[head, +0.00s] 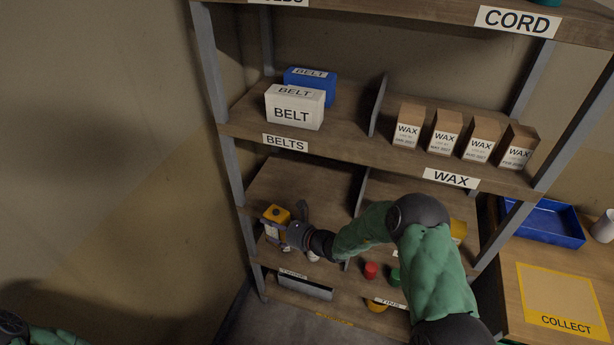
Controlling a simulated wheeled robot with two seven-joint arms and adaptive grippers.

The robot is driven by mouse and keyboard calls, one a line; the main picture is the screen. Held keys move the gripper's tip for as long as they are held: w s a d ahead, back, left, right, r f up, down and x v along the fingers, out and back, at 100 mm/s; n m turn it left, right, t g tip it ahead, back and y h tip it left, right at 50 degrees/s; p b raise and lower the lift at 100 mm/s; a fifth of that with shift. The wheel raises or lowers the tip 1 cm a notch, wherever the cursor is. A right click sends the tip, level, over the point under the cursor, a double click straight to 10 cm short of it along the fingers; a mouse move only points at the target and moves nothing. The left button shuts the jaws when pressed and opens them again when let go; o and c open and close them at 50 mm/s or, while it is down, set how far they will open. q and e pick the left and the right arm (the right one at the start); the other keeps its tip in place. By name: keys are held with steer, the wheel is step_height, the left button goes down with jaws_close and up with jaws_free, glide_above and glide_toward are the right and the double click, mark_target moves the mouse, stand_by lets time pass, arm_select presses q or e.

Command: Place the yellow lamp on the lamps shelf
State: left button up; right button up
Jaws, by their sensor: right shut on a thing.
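A small yellow box-like thing (276,214), which looks like the yellow lamp, is at the left end of the third shelf level (300,190), below the belts. My right gripper (288,228) is shut on it at its near right side. I cannot tell whether the lamp touches the shelf board. My right arm reaches in from the lower right and covers part of this level. My left gripper is out of view; only part of my left arm shows at the bottom left corner.
Belt boxes (294,107) and several wax boxes (445,132) stand one level up. An upright divider (377,105) parts that level. Below are a red tin (370,270) and a green one (394,277). At right are a blue tray (545,222) and a yellow-bordered collect mat (556,295).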

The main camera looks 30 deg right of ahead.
steer(key=w+d+r+m+t+h+p, duration=0.1)
steer(key=d+r+m+h+p, duration=0.5)
steer(key=r, duration=0.4)
steer(key=w+d+h+b, duration=0.2)
steer(key=w+d+b, duration=1.05)
steer(key=d, duration=0.35)
steer(key=f, duration=0.2)
steer(key=f+b, duration=0.1)
steer(key=f, duration=0.1)
steer(key=f+b, duration=0.1)
steer(key=f, duration=0.2)
steer(key=shift+w, duration=0.3)
steer(key=shift+y, duration=0.3)
